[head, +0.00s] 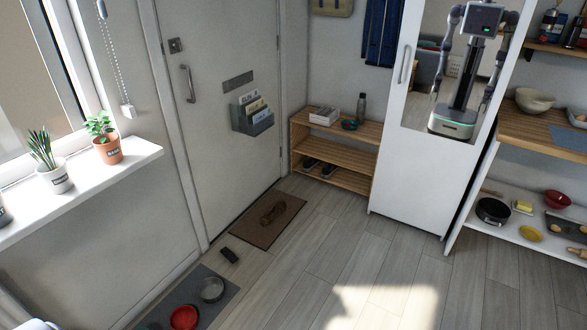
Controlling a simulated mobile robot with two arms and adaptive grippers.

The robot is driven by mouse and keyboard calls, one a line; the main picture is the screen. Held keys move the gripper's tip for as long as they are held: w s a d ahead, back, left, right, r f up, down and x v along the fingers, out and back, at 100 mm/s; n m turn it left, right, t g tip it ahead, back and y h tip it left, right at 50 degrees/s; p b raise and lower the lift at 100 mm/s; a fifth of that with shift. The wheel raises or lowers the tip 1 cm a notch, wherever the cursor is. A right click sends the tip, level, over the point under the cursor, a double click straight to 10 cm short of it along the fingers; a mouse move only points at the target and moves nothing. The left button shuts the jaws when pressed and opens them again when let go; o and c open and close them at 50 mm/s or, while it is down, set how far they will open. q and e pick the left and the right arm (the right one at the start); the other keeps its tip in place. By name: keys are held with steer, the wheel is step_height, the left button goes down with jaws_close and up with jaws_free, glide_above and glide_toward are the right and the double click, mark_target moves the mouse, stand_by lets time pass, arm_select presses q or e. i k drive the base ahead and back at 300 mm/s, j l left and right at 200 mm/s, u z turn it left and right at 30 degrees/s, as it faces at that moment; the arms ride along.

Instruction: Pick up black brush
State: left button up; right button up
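A small dark, blocky object (229,256), which looks like the black brush, lies on the wooden floor. It is between the brown doormat (268,219) and the grey feeding mat (222,302), apart from both. Its bristles cannot be made out at this size. Neither of my grippers shows directly in the head view.
A grey bowl (211,289) and a red bowl (184,317) stand on the feeding mat. A closed door (215,130) is behind. A wooden shoe rack (333,150) and white cabinet (405,170) line the back. The floor (330,245) in the middle is clear.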

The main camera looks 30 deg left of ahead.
mark_target(226, 253)
steer(key=i+u, duration=0.25)
steer(key=i, duration=0.3)
steer(key=i+u, duration=0.2)
steer(key=i, duration=0.35)
steer(key=i+l+u, duration=0.25)
steer(key=i, duration=0.3)
steer(key=i+l+u, duration=0.1)
steer(key=i+u, duration=0.15)
steer(key=i, duration=0.3)
